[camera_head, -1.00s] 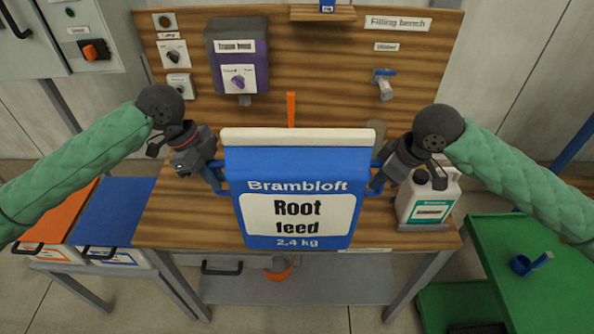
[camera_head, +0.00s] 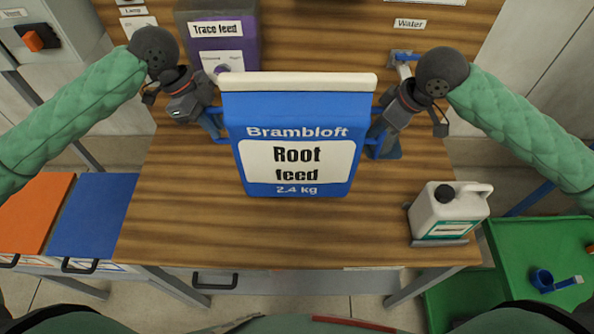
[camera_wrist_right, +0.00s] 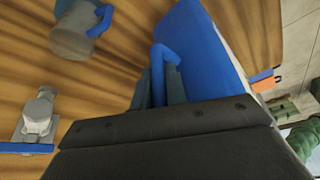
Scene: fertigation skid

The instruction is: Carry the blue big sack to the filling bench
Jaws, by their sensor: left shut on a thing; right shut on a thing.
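The blue big sack (camera_head: 297,115) hangs upright between my two grippers in the head view. It has a white top edge and a label reading "Brambloft Root feed 2.4 kg". My left gripper (camera_head: 216,125) is shut on the sack's left side handle. My right gripper (camera_head: 376,135) is shut on its right side handle. In the right wrist view the fingers (camera_wrist_right: 165,85) close around the blue handle, with the sack (camera_wrist_right: 205,45) beside them. The filling bench (camera_head: 300,235) has a wooden top, and the sack is in front of or over it. I cannot tell whether it touches the bench.
A white jug (camera_head: 448,212) stands at the bench's right front. The back panel carries a purple Trace feed box (camera_head: 217,50) and a Water tap (camera_head: 403,60). Orange (camera_head: 32,210) and blue (camera_head: 98,215) lids are at left; a green table (camera_head: 540,270) is at right.

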